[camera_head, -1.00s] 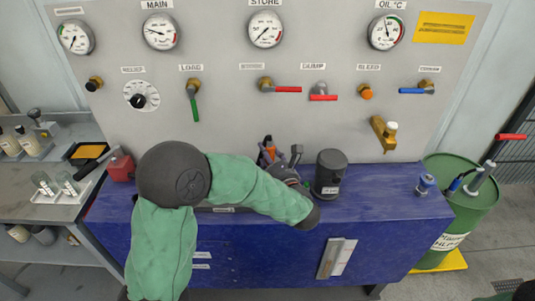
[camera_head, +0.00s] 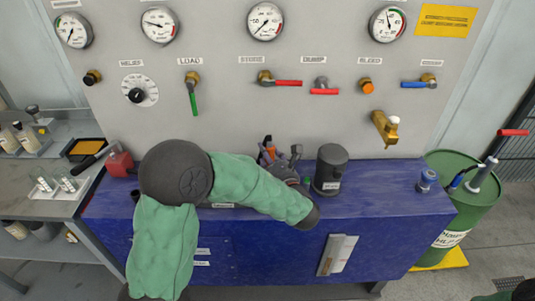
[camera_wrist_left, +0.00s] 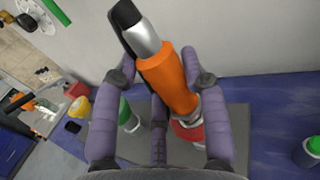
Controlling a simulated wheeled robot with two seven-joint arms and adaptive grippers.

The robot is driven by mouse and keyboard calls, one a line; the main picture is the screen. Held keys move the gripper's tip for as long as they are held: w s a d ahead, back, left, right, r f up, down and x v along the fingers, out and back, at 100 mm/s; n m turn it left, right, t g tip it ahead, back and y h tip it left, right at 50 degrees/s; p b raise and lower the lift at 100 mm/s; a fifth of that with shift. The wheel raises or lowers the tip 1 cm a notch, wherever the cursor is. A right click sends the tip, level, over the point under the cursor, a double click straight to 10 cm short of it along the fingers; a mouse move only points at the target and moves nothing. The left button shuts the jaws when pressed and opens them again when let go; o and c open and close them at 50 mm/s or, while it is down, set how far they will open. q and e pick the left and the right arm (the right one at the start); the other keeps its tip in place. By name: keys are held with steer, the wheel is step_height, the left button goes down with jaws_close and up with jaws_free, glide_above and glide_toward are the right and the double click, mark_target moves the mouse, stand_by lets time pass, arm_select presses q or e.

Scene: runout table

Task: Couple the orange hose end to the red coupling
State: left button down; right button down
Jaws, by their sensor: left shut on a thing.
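My left gripper (camera_wrist_left: 160,105) has its purple fingers closed around the orange hose end (camera_wrist_left: 165,80), which has a metal collar and black tip at the top of the left wrist view. The red coupling (camera_wrist_left: 187,133) shows right below the lower end of the orange sleeve. The two overlap in this view, and I cannot tell whether they are joined or only close. In the head view, my left gripper (camera_head: 285,168) is over the blue bench, with a bit of the orange hose end (camera_head: 270,152) showing. The red coupling is hidden there.
A green coupling (camera_wrist_left: 125,112) stands left of the red one on a grey plate (camera_wrist_left: 237,135). A dark grey canister (camera_head: 330,168) stands close right of my left gripper. The gauge panel (camera_head: 220,90) rises behind.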

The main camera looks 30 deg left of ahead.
arm_select(q)
steer(key=shift+f+b, duration=0.6)
steer(key=shift+f, duration=0.3)
steer(key=c, duration=0.6)
jaws_free()
steer(key=shift+s+d, duration=0.1)
steer(key=v, duration=1.1)
steer(key=shift+s+d, duration=0.25)
steer(key=shift+d, duration=0.05)
